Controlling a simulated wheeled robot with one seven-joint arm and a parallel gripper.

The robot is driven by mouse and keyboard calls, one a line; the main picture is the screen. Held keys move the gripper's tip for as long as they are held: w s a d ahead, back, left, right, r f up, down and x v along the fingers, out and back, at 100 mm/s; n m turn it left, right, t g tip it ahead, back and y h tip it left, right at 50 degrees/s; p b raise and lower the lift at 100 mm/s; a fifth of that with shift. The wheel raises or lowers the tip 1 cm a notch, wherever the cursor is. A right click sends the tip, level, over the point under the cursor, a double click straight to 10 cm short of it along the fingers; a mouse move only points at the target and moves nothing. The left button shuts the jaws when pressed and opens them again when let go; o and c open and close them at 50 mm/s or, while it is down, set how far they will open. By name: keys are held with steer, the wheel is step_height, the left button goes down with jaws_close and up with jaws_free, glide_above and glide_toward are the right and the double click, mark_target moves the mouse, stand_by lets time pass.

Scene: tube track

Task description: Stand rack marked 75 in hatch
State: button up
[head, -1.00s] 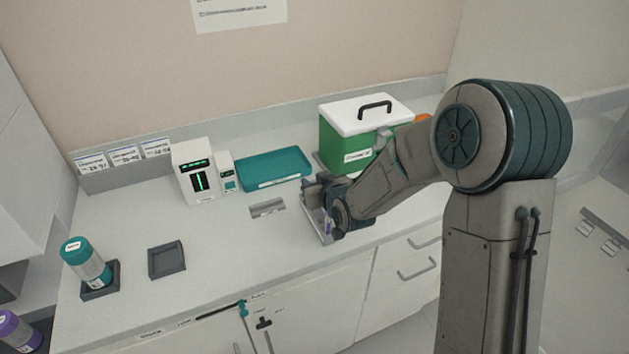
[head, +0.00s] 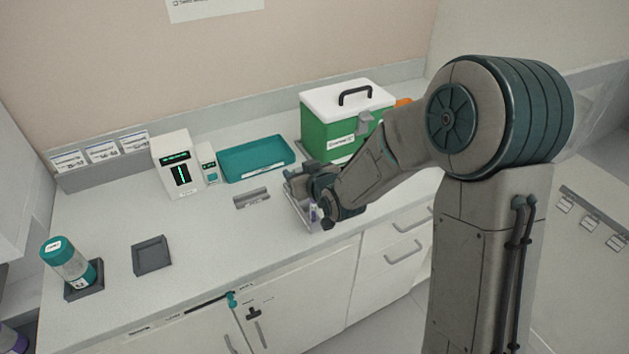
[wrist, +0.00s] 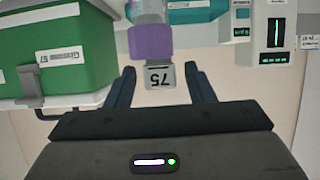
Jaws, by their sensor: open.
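The thing marked 75 (wrist: 158,77) shows upside down in the wrist view as a pale tab beside a purple cap (wrist: 151,42) on a pale, partly cut-off body. My gripper (wrist: 162,88) is open, with the 75 tab between its two dark fingers and gaps on both sides. In the head view my gripper (head: 307,190) is low over the bench's front right part, and a bit of purple (head: 313,213) shows by a clear, grey-edged holder (head: 299,212) there. My arm hides most of it. I cannot tell which opening is the hatch.
A green box with white lid (head: 330,135) stands behind my gripper. A teal tray (head: 257,172), white devices with green displays (head: 178,163), a grey bar (head: 251,198), an empty dark square holder (head: 151,256) and a teal-capped bottle (head: 68,262) lie left. The bench's front middle is clear.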

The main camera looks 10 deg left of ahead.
steer(key=v, duration=1)
steer(key=shift+b, duration=0.45)
steer(key=s+d+r+m+g+h, duration=0.1)
steer(key=s+d+m+g+h, duration=0.1)
steer(key=s+d, duration=0.3)
steer(key=s+d+r+m+g+h, duration=0.1)
steer(key=s+d+h, duration=0.4)
steer(key=d, duration=0.7)
steer(key=shift+d+r+m+g+h, duration=0.35)
steer(key=shift+m+g, duration=0.35)
steer(key=shift+m, duration=0.3)
steer(key=s+d+g, duration=0.1)
steer(key=s, duration=0.2)
steer(key=s+m+g, duration=0.1)
steer(key=s, duration=0.2)
steer(key=s+d+r+g, duration=0.1)
steer(key=s, duration=0.2)
steer(key=shift+d+m, duration=0.3)
steer(key=shift+d, duration=0.05)
steer(key=shift+c, duration=0.3)
steer(key=shift+s, duration=0.45)
steer(key=shift+c, duration=1.1)
steer(key=shift+s, duration=0.1)
